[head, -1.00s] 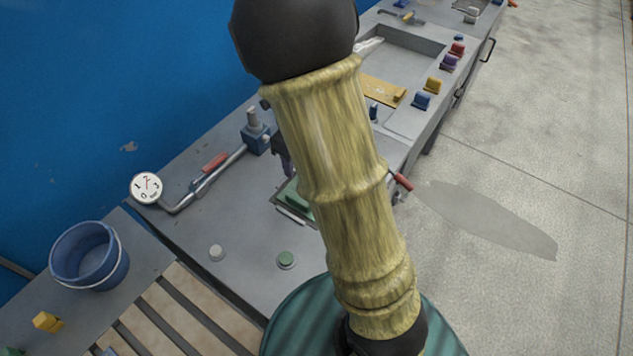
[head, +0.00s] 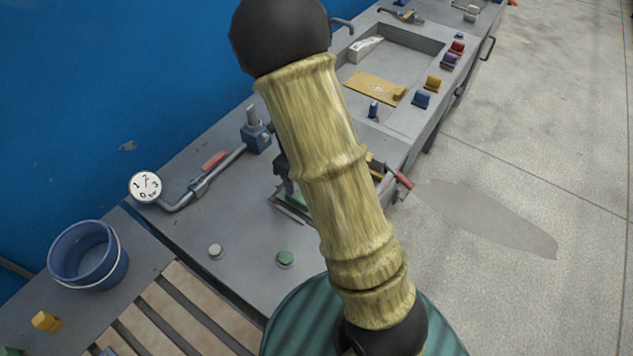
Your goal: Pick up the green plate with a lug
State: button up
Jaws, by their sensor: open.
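The green plate (head: 281,200) lies on the grey bench, left of my arm. Only its left part shows; my arm covers the rest, and I cannot make out its lug. A dark part of my gripper (head: 285,178) shows at the left edge of my arm, just above the plate in the picture. The gripper is open. Most of it is hidden, and I cannot tell whether it touches the plate.
A blue valve block (head: 256,137) with a pipe and a pressure gauge (head: 145,187) stands at the left. A recessed tray (head: 408,62) holds a yellow plate (head: 375,88). Coloured blocks line the right edge. A blue bucket (head: 88,256) stands front left.

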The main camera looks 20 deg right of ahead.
notch_tip(320, 180, down, 3)
jog(key=shift+s+f, duration=0.15)
jog(key=shift+f, duration=0.25)
jog(key=shift+w+a+f+p, duration=0.1)
jog(key=shift+f+p, duration=0.1)
jog(key=shift+f, duration=1.1)
jog(key=shift+w+f+p, duration=0.1)
jog(key=shift+f+p, duration=0.05)
jog(key=shift+f, duration=1.1)
grip_shut()
